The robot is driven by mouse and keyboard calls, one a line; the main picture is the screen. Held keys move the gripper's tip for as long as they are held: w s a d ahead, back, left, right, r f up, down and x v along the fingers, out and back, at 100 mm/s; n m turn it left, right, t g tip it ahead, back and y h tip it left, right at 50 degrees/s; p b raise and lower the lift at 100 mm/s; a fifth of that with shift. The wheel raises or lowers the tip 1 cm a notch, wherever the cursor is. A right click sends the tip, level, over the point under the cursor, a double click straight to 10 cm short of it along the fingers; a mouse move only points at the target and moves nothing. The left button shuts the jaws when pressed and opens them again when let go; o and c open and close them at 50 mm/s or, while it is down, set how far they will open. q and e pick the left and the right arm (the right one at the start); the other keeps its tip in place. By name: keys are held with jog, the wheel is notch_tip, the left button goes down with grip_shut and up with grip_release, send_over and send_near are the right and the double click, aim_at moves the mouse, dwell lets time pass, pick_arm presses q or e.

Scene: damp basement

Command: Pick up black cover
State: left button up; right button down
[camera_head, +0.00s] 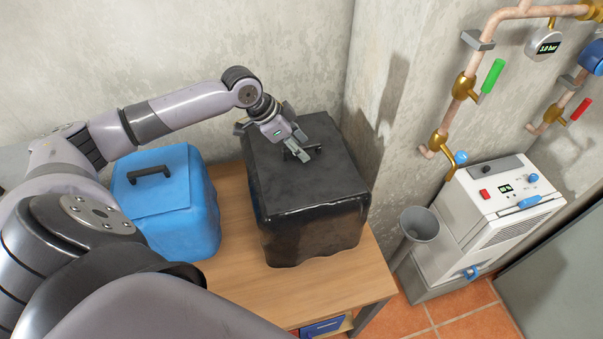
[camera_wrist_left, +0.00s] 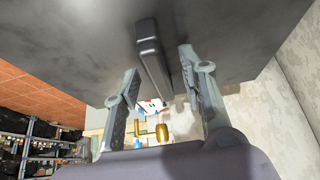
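The black cover (camera_head: 305,190) stands on the wooden table, a large dark box shape with a glossy, wavy lower front. Its dark handle (camera_head: 315,149) lies on top, partly hidden by my left gripper (camera_head: 297,155). In the left wrist view the flat dark top of the cover (camera_wrist_left: 80,40) fills the upper part. My left gripper's two fingers (camera_wrist_left: 160,82) are spread apart there, with the bar of the handle (camera_wrist_left: 150,52) between them. A gap shows between the handle and the fingers. My right gripper is not in view.
A blue cover (camera_head: 175,222) with a dark handle stands left of the black cover on the table (camera_head: 340,285). A wall rises close behind.

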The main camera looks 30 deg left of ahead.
pick_arm(q)
jog(key=shift+f, duration=0.1)
grip_shut()
dwell(0.4)
dwell(0.4)
